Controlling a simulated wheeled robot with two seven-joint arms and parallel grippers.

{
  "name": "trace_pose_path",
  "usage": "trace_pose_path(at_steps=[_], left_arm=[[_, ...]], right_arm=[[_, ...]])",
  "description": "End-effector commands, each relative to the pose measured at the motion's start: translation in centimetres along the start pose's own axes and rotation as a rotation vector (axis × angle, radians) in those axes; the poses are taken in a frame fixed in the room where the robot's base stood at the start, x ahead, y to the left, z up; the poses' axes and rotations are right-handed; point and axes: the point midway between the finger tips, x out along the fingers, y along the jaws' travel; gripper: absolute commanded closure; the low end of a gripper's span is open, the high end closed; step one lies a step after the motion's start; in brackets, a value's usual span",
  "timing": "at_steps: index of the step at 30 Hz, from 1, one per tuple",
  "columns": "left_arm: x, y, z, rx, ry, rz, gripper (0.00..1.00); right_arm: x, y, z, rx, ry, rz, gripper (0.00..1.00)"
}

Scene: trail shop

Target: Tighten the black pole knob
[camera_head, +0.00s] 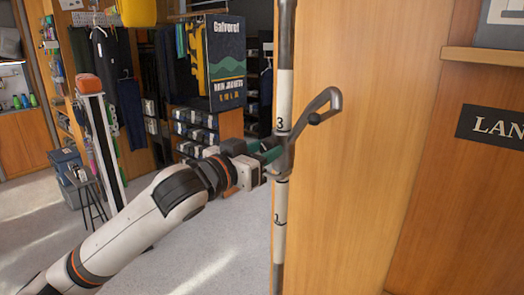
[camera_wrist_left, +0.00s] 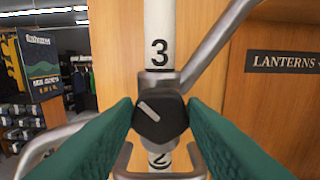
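The black knob (camera_wrist_left: 160,117) is many-sided with a pale slanted line on its face, and sits on a metal collar of the upright pole. The white pole (camera_wrist_left: 160,35) has a printed 3 above the knob and a 2 below it. My left gripper (camera_wrist_left: 160,110) has its green fingers on both sides of the knob, and they appear to touch its edges. In the head view my left gripper (camera_head: 268,154) is at the pole (camera_head: 284,100), between the 3 and the lower number; its fingers hide the knob there. My right gripper is not in view.
A bent metal handle (camera_head: 325,103) with a dark end sticks out right of the pole, just above my gripper. A wooden panel (camera_head: 350,190) stands close behind. A LANTERNS sign (camera_wrist_left: 283,62) is at right. Open grey floor (camera_head: 190,250) lies at left.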

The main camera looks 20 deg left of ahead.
Motion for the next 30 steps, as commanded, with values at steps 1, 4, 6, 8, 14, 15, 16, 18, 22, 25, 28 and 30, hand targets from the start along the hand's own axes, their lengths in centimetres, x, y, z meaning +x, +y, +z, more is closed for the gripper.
trace_pose_path(at_steps=[1,4,6,8,14,15,16,18,22,25,28,30], left_arm=[[0.0,0.0,0.0,0.0,0.0,0.0,0.74],[0.0,0.0,0.0,0.0,0.0,0.0,0.85],[0.0,0.0,0.0,0.002,0.0,0.0,0.85],[0.0,0.0,0.0,0.006,0.0,0.0,0.85],[0.0,0.0,0.1,0.058,0.0,-0.001,0.85],[0.0,0.0,0.1,0.078,-0.001,-0.001,0.85],[0.0,-0.1,0.1,0.094,-0.001,-0.001,0.85],[0.0,-0.1,0.2,0.139,-0.001,-0.001,0.85],[0.0,-0.1,0.1,0.244,-0.001,-0.001,0.85],[-0.1,-0.1,0.1,0.338,-0.001,0.0,0.85],[-0.1,-0.2,0.1,0.433,-0.001,0.0,0.85],[0.0,-0.2,0.0,0.5,-0.001,0.0,0.85]], right_arm=[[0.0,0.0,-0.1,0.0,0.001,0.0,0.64],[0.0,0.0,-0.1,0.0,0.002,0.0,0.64],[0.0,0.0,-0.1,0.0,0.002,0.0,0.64],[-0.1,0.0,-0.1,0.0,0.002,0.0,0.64],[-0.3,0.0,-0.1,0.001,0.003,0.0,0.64],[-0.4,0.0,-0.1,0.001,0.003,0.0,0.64],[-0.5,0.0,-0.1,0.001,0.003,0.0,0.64],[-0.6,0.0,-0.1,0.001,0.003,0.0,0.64],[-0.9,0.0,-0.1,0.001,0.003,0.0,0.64],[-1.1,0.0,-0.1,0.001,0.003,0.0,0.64],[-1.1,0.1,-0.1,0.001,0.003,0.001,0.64],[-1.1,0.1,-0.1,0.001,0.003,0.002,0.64]])
